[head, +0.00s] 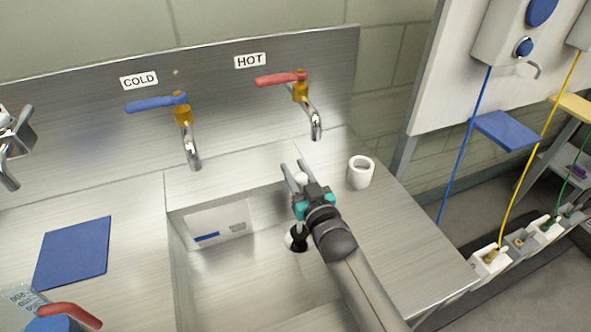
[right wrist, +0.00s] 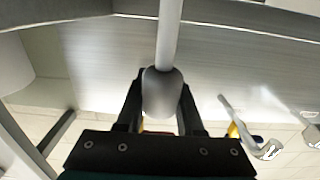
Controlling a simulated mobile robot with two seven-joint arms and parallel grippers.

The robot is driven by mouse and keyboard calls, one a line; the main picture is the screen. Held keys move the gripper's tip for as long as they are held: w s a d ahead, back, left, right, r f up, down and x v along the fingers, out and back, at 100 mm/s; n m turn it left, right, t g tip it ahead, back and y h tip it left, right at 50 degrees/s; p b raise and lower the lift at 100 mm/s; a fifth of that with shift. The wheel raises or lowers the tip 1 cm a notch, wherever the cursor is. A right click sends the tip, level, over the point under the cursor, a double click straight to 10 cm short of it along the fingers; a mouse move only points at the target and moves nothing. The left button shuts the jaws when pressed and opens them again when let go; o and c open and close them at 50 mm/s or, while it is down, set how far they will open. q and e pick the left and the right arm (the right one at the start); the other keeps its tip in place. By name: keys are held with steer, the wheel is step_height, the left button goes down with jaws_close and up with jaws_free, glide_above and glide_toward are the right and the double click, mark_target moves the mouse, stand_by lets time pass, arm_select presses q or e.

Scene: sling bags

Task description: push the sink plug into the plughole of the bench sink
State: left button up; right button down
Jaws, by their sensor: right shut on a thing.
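My right gripper (head: 294,170) is over the right part of the sink basin (head: 215,275). It is shut on the pale rounded knob of the sink plug (head: 300,178). The right wrist view shows this knob (right wrist: 161,92) between the fingers, with a pale straight stem running away from it. In the head view my gripper hides the middle of the stem. Below it, a dark round shape (head: 297,240) with a light rim shows on the basin floor, at the plughole. I cannot tell whether the plug is seated there or just above. My left gripper is out of view.
Cold (head: 190,145) and hot (head: 314,115) tap spouts hang over the basin's back edge. A white cup (head: 361,172) stands on the right drainer. A blue mat (head: 73,252) lies left of the basin. A red-handled thing (head: 70,313) is at lower left.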

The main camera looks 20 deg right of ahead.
steer(key=shift+f+b, duration=1.25)
steer(key=shift+f, duration=0.45)
steer(key=shift+s+f, duration=0.15)
steer(key=shift+f, duration=0.05)
steer(key=shift+r+p, duration=1.35)
steer(key=shift+r, duration=0.1)
steer(key=shift+p, duration=0.4)
stand_by(0.8)
steer(key=shift+f+b, duration=1.05)
steer(key=shift+f, duration=0.2)
steer(key=shift+c, duration=2.3)
jaws_free()
